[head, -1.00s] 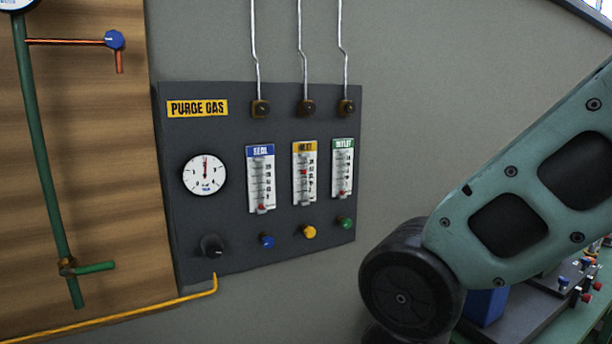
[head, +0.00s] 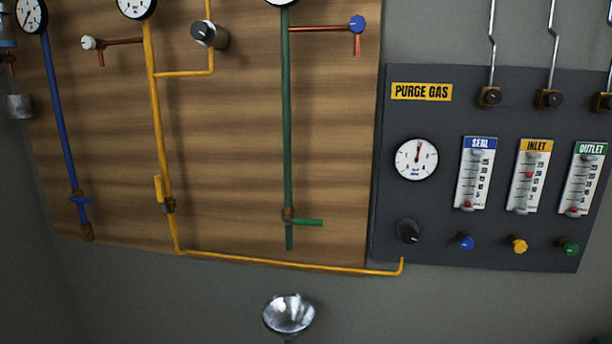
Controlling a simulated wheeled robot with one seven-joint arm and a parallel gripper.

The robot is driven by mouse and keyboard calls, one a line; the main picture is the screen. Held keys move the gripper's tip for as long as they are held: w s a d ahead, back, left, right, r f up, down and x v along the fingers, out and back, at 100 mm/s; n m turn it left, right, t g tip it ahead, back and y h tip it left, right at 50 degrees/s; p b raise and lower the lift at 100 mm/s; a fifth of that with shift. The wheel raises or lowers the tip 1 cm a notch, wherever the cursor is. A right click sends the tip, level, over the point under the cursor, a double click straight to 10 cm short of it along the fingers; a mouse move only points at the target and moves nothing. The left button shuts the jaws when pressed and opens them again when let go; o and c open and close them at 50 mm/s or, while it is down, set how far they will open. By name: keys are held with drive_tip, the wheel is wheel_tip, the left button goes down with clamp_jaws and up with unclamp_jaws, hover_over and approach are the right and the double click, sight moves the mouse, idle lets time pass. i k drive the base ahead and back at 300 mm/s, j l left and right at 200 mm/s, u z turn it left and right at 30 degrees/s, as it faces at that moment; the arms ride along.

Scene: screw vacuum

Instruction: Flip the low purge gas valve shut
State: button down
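A yellow pipe (head: 153,110) runs down the wooden board and along its bottom edge to the purge gas panel (head: 440,235). Low on this pipe is a valve with a yellow lever handle (head: 158,188). The handle stands upright, in line with the pipe. A low valve on the green pipe has a green handle (head: 307,222) pointing sideways to the right. My gripper is not in view.
The wooden board (head: 230,130) also carries gauges, a black knob (head: 204,33) and small side taps. The panel has a gauge (head: 416,160), flow meters and coloured knobs. A shiny metal funnel-shaped object (head: 288,314) is below the board. No arm blocks the valves.

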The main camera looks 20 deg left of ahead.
sight(159, 193)
drive_tip(key=u, duration=1.75)
drive_tip(key=i+j+u, duration=0.1)
drive_tip(key=i+u, duration=0.2)
drive_tip(key=u, duration=0.2)
drive_tip(key=i+u, duration=0.45)
drive_tip(key=k, duration=0.1)
